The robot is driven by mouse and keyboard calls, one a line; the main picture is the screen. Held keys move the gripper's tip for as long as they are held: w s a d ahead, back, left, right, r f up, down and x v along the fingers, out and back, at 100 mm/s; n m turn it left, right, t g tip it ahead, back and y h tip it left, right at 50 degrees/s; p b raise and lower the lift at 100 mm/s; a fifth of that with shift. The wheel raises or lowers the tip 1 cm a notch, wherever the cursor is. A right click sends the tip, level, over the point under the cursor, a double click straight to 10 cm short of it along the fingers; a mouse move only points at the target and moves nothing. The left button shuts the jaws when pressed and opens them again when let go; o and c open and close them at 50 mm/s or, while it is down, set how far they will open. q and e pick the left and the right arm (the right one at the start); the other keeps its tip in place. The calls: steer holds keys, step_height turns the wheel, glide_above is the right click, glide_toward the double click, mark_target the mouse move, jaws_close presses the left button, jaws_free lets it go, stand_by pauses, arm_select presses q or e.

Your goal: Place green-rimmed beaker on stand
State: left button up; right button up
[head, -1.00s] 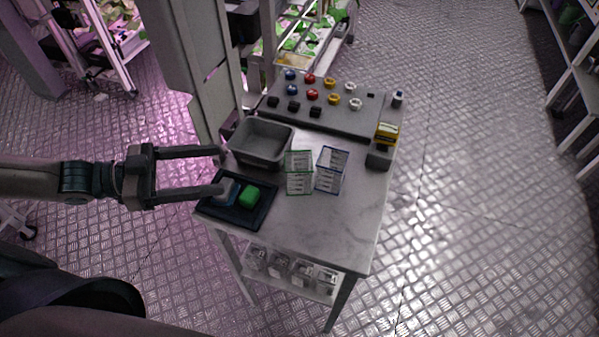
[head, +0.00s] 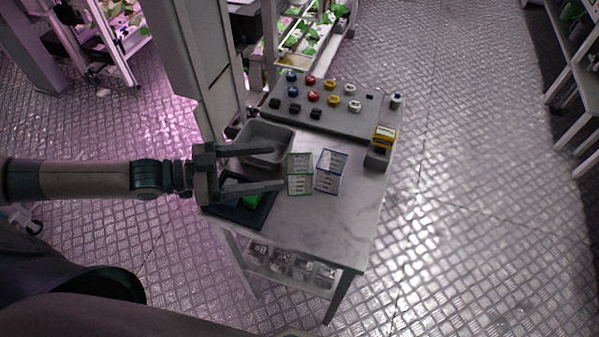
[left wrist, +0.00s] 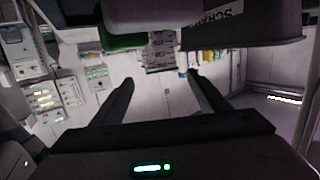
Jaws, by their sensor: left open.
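I cannot make out which thing is the stand. My right gripper is not in view.
A grey bin (head: 268,133) and a dark tray (head: 238,213) with a green block sit under and beside my left gripper. A grey board (head: 320,119) with coloured knobs lies behind. A yellow-topped device (head: 382,138) stands right. The front right tabletop is clear.

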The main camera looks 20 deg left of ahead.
mark_target(311, 162)
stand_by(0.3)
arm_select(q)
steer(key=shift+p+x, duration=0.65)
steer(key=shift+x, duration=0.15)
steer(key=p+x, duration=0.1)
steer(key=x, duration=0.1)
steer(key=shift+w+d+f, duration=0.15)
steer(key=shift+d, duration=0.15)
steer(key=shift+w+d+f+p, duration=0.2)
steer(key=shift+w+d+p, duration=0.05)
steer(key=shift+d+p, duration=0.1)
steer(key=shift+c, duration=0.5)
steer(key=c, duration=1.5)
steer(key=shift+r, duration=0.1)
